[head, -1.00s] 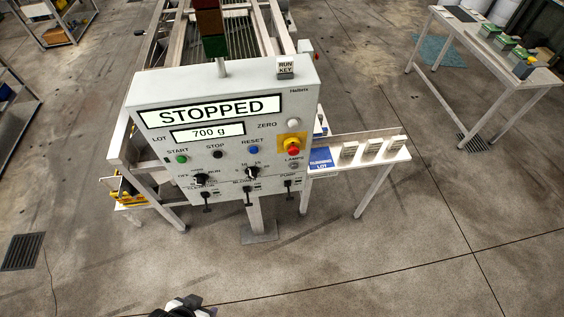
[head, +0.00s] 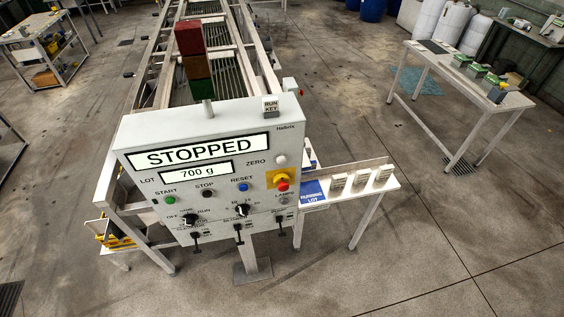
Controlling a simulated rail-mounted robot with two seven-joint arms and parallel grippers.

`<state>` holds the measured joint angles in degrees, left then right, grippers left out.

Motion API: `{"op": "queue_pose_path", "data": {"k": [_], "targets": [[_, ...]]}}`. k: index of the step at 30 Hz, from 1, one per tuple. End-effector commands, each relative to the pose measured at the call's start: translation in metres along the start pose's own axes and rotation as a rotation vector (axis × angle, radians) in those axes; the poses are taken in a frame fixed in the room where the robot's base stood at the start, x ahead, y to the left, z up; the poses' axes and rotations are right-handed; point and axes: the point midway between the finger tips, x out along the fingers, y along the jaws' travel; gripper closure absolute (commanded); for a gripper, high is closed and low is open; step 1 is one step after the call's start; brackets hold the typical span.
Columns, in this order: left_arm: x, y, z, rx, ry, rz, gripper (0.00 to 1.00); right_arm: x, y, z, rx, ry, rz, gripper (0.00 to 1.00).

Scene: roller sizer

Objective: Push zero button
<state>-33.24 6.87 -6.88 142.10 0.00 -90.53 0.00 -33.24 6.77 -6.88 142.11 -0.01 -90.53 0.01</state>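The white ZERO button (head: 281,160) is a small round pale button at the upper right of the grey control panel (head: 140,165), just right of the label ZERO. The panel's display (head: 205,151) reads STOPPED, and the LOT display (head: 195,171) reads 700 g. Below are a green START button (head: 169,200), a black STOP button (head: 207,194) and a blue RESET button (head: 243,187). A red emergency stop (head: 282,183) on a yellow plate sits just below the ZERO button. Neither of my grippers shows in the head view.
Below the buttons are rotary knobs (head: 241,210) and several small levers. A RUN KEY tag (head: 270,105) stands on the panel's top edge. A white shelf (head: 345,192) with a blue RUNNING LOT label juts out right. The floor in front is clear.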

Motion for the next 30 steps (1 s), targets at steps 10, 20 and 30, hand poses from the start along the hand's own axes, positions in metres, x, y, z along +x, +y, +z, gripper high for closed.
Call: {"op": "queue_pose_path", "data": {"k": [10,20,30], "targets": [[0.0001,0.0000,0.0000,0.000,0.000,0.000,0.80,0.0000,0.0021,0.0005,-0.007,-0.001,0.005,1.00],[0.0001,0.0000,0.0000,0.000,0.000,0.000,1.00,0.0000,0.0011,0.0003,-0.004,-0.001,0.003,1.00],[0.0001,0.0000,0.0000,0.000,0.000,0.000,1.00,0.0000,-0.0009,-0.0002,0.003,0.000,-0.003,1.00]]}}
